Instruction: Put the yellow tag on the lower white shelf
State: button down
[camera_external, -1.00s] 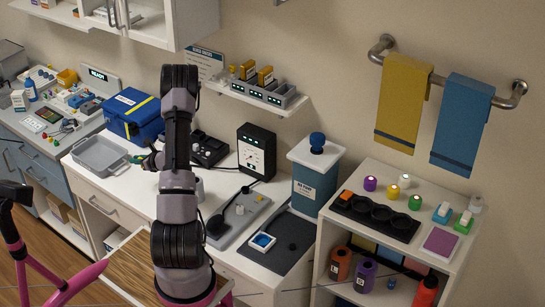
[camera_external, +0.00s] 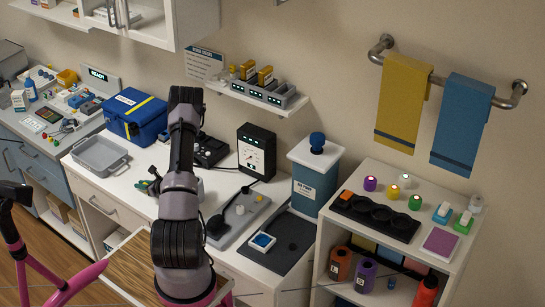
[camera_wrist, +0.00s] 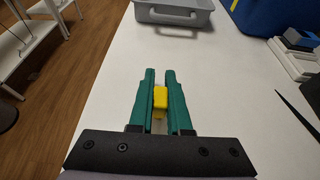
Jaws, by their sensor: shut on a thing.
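The yellow tag (camera_wrist: 160,98) is a small yellow block between my green fingertips in the wrist view. My gripper (camera_wrist: 160,90) is shut on it, above the white counter (camera_wrist: 215,85). In the external view my gripper (camera_external: 145,187) is over the counter's front left part, mostly behind my arm; the tag cannot be made out there. A white wall shelf (camera_external: 297,110) hangs above the counter and holds a grey rack (camera_external: 262,93) with yellow pieces in it. The open white shelf unit (camera_external: 455,256) stands at the right. I cannot tell which one is the lower white shelf.
A grey tray (camera_external: 99,155) and a blue case (camera_external: 135,115) lie beyond my gripper. A black meter box (camera_external: 257,151) and a blue canister (camera_external: 315,180) stand right of my arm. White cabinets (camera_external: 190,22) hang at the upper left. Open floor (camera_wrist: 60,95) lies left of the counter's edge.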

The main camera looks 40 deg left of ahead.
jog(key=shift+f, duration=0.15)
jog(key=c, duration=0.9)
grip_release()
jog(key=shift+o, duration=0.2)
jog(key=shift+d+r, duration=0.15)
jog(key=shift+r, duration=0.1)
jog(key=v, duration=1.1)
jog(key=shift+d+r, duration=0.2)
jog(key=shift+d, duration=0.1)
